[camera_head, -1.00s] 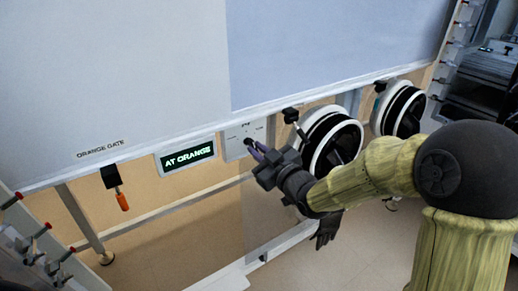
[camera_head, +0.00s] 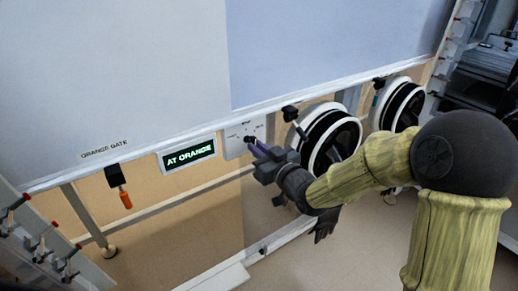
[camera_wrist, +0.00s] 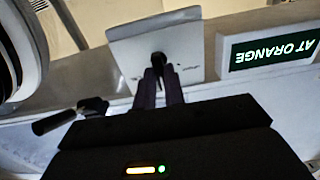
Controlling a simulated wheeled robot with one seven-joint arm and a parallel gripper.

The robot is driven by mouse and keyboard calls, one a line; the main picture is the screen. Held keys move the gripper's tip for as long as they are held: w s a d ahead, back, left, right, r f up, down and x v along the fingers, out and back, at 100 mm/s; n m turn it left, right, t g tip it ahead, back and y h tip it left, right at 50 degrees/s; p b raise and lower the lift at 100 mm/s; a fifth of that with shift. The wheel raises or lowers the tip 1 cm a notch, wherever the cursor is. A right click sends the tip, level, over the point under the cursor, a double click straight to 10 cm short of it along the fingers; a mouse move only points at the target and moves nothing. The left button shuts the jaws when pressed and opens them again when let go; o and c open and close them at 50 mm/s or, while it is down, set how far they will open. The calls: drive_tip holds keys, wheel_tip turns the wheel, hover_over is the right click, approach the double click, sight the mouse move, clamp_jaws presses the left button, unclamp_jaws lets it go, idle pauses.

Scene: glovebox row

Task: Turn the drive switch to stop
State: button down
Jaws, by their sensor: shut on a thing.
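The drive switch is a dark knob (camera_wrist: 158,60) on a pale square plate (camera_head: 234,143) with small labels. The plate also shows in the wrist view (camera_wrist: 125,47). The label text is too small to read surely. My gripper (camera_head: 256,148) reaches the plate from the lower right. In the wrist view its two dark purple fingers (camera_wrist: 159,82) are shut on the knob. The fingertips partly hide the knob, so its exact pointing is hard to tell.
A display (camera_head: 188,154) reading "AT ORANGE" sits left of the plate. Farther left hangs an orange-handled lever (camera_head: 124,198) under the "ORANGE GATE" label. Round glove ports (camera_head: 331,141) and a black-handled lever (camera_head: 292,115) stand close on the right.

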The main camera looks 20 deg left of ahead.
drive_tip(key=c, duration=1.5)
unclamp_jaws()
drive_tip(key=b+v, duration=0.7)
drive_tip(key=v, duration=1)
drive_tip(key=shift+s+d, duration=0.1)
drive_tip(key=shift+s, duration=0.2)
drive_tip(key=shift+w, duration=0.1)
